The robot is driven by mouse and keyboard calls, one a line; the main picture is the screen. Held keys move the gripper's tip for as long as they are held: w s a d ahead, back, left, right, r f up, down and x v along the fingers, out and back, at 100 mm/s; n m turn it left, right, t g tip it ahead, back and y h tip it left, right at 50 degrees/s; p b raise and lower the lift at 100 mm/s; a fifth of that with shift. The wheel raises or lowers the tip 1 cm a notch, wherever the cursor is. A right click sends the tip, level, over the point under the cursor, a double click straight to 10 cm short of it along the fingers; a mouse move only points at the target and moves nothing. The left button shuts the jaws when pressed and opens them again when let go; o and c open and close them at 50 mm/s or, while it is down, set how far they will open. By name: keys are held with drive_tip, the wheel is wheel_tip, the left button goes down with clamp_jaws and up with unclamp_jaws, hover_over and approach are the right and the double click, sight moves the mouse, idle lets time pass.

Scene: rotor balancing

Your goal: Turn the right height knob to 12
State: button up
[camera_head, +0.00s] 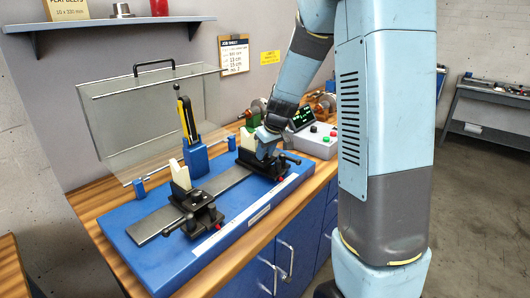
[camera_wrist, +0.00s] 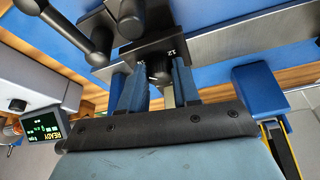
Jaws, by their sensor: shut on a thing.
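The right height knob (camera_wrist: 158,72), dark and round, sits on the face of a black support block (camera_wrist: 150,48) in the wrist view. White digits that look like 12 are printed on the block beside the knob. Two blue fingers of my gripper (camera_wrist: 157,84) are on either side of the knob, shut on it. In the head view my gripper (camera_head: 268,140) reaches down onto the right support (camera_head: 262,163); the knob is hidden there. I cannot make out a pointer mark on the knob.
The left support (camera_head: 196,212) stands on the grey rail (camera_head: 160,220) of the blue base (camera_head: 125,238). A clear hinged guard (camera_head: 150,110) is behind. A grey control box (camera_head: 318,145) with a lit screen is at the right. A black ball-ended lever (camera_wrist: 72,35) is close to my gripper.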

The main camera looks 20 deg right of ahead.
drive_tip(key=shift+m, duration=0.6)
drive_tip(key=o, duration=1.1)
drive_tip(key=shift+c, duration=0.2)
drive_tip(key=v, duration=1.3)
drive_tip(key=shift+s+a+r, duration=0.25)
drive_tip(key=shift+s, duration=0.1)
